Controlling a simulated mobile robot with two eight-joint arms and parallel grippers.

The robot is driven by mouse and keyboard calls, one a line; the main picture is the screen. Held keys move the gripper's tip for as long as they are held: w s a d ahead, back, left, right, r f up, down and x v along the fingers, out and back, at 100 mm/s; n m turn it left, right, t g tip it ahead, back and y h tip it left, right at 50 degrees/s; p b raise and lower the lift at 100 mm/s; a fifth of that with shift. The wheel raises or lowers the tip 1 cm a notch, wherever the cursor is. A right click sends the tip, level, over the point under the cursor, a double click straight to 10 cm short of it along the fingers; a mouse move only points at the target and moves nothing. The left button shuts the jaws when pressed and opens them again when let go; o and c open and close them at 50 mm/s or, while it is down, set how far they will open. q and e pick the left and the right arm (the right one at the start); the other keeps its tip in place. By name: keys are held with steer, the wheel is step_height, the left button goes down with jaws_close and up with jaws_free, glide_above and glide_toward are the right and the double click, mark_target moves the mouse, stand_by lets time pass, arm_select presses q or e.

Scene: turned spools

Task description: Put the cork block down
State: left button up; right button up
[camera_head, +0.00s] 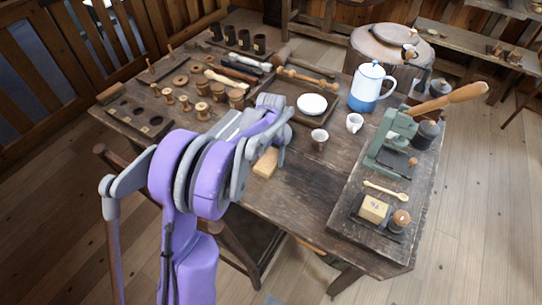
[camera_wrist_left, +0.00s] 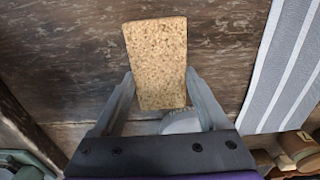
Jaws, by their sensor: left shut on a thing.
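The cork block (camera_head: 265,163) is a tan, speckled rectangular block near the front edge of the dark wooden table (camera_head: 300,190). My left gripper (camera_head: 274,149) reaches in from the left over the table and is shut on the block. In the left wrist view, the cork block (camera_wrist_left: 156,50) stands out beyond the two grey fingers of my left gripper (camera_wrist_left: 158,85), which press on its sides. I cannot tell whether its underside touches the tabletop. My right gripper is not in view.
Wooden spools (camera_head: 203,111) stand left of my arm. A green press (camera_head: 388,143) stands at the right.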

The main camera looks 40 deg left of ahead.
mark_target(271, 158)
arm_select(q)
steer(key=shift+f, duration=0.2)
steer(key=o, duration=1.3)
steer(key=shift+o, duration=0.2)
steer(key=shift+r, duration=0.15)
steer(key=shift+r, duration=0.35)
step_height(271, 158, up, 11)
steer(key=p, duration=0.1)
steer(key=s+d+r+t, duration=0.2)
steer(key=s+d, duration=0.6)
steer(key=d, duration=0.2)
steer(key=s+d+f+t, duration=0.1)
steer(key=s+d+f, duration=0.2)
steer(key=s, duration=0.3)
steer(key=s+d+f+m+t, duration=0.1)
steer(key=s+d+f+t, duration=0.1)
steer(key=s+d, duration=0.3)
steer(key=shift+s+d+f, duration=0.3)
steer(key=shift+s+f, duration=0.1)
steer(key=shift+s, duration=0.5)
